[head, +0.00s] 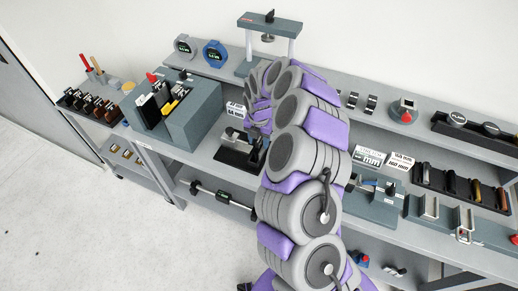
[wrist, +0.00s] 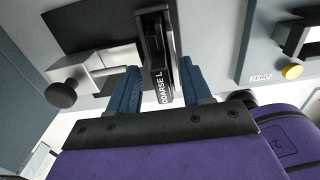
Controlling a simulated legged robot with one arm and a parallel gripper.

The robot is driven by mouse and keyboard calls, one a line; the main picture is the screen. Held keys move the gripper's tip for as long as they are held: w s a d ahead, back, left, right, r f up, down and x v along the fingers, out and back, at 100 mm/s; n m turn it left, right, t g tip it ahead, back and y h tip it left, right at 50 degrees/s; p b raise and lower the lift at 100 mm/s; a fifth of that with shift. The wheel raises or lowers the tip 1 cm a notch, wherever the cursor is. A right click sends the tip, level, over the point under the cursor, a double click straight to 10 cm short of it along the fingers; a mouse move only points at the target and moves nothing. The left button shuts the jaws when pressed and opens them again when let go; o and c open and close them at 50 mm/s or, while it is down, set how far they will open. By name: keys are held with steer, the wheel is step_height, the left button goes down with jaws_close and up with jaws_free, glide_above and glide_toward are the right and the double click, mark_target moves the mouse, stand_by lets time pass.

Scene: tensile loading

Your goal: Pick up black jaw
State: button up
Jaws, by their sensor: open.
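In the wrist view, a black jaw (wrist: 155,48) with a white "COARSE L" label stands between the two blue fingers of my gripper (wrist: 159,66). The gripper is open, with a finger on each side of the jaw. Gaps show beside it, though contact lower down is hard to judge. A silver clamp with a black knob (wrist: 63,93) lies just left of the fingers, on a dark plate. In the head view, my arm hides most of the gripper and the jaw. A fixture with a black base (head: 235,158) shows beside the arm's end.
A grey block holder with several tools (head: 190,115) stands left of my arm on the bench. An upright press frame (head: 270,28) and two round gauges stand behind. Small fixtures and a black tray (head: 465,188) crowd the right. The floor at left is clear.

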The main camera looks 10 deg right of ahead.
jaws_close()
stand_by(0.3)
stand_by(1.1)
